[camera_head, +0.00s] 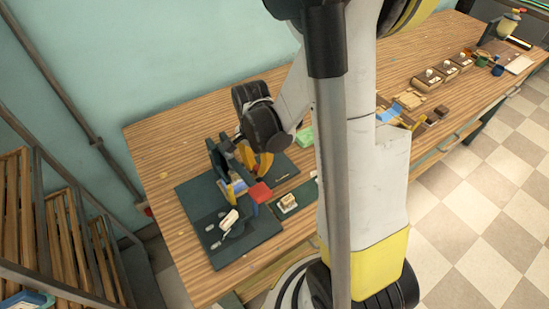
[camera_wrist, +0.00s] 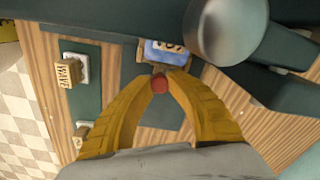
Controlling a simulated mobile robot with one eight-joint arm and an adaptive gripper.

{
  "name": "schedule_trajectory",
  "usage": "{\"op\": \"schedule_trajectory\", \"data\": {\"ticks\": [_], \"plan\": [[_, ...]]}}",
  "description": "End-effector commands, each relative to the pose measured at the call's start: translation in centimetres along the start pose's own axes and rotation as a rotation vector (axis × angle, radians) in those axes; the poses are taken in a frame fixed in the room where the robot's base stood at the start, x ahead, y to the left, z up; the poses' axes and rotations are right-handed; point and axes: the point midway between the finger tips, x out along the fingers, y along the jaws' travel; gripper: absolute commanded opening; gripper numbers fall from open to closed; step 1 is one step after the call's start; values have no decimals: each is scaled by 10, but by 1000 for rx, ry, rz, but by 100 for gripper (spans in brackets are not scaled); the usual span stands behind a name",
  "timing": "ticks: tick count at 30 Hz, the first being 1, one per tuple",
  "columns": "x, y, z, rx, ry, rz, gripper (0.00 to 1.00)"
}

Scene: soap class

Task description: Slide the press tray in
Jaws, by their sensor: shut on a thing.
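My gripper (camera_wrist: 159,88) has its two yellow fingers closed on a small red knob (camera_wrist: 159,84) in the wrist view. The knob joins the front of the press tray (camera_wrist: 142,54), a small wooden-edged tray. A blue soap block (camera_wrist: 165,50) with raised letters sits in the tray. The tray lies beside a silver cylinder of the press (camera_wrist: 225,30), which hides part of that area. In the head view my gripper (camera_head: 262,165) is low over the dark green press (camera_head: 216,158). Whether the tray is fully under the cylinder cannot be told.
A wooden stamp marked WAVE (camera_wrist: 70,74) rests on a dark plate beside the press. A second stamp (camera_wrist: 81,134) is near it. In the head view, a red block-like part (camera_head: 260,192) is close to my fingers. Small boxes (camera_head: 430,79) stand far right.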

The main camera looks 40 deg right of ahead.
Motion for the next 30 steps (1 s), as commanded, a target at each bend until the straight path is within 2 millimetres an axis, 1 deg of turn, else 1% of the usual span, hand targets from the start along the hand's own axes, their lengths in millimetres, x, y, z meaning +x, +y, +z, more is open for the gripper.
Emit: {"op": "schedule_trajectory", "data": {"ticks": [1, 3, 12, 13, 14, 26, 30], "plan": [[0, -2, 5, -3, 0, 0, 0], [0, -4, 9, 0, 0, 0, 0], [0, -4, 11, 0, -4, -1, 0], [0, -4, 11, 0, -4, -1, 27], [0, -4, 11, -1, -4, -1, 32], [0, -4, 10, 0, -2, -1, 32], [-9, -4, 10, 0, -1, 0, 32]]}}
